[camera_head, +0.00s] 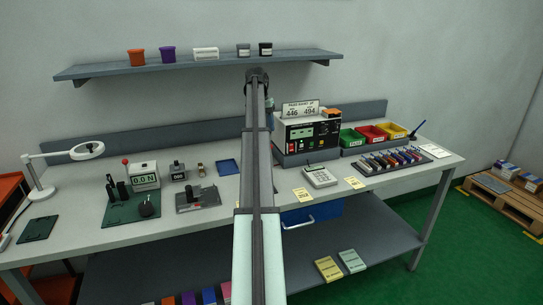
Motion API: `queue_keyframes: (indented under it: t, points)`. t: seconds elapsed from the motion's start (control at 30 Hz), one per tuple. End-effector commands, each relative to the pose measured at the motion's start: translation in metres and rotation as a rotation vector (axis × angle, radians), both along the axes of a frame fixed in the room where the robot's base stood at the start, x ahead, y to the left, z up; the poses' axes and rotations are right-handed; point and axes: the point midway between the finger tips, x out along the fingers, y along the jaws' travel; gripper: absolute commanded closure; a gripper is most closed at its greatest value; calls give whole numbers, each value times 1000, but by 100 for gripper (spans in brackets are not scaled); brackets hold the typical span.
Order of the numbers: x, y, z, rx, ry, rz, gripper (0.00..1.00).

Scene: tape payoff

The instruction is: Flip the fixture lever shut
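A small grey fixture (197,199) sits on the bench left of my arm, with a dark upright part that may be its lever (189,192). At this size I cannot tell whether it is open or shut. My arm runs up the middle of the picture and ends in a dark joint near the shelf. My gripper cannot be made out; my arm probably hides it.
The bench (90,235) also holds a magnifier lamp (87,151), a blue tray (229,166), a calculator (320,177), a labelled instrument (302,134), coloured bins (372,134) and a rack of tools (388,162). A wall shelf (110,70) with small tubs hangs above.

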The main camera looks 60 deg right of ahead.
Motion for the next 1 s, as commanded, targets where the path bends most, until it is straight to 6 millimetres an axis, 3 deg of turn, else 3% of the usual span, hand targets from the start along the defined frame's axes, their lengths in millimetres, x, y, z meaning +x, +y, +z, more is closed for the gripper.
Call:
queue_keyframes:
  t: [0.27, 0.7, 1.0]
  points:
    - [-7, 0, -32, 3, 2, -1, 55]
    - [-20, -3, -105, 2, 1, 0, 55]
    - [-25, -5, -131, 0, 0, -1, 55]
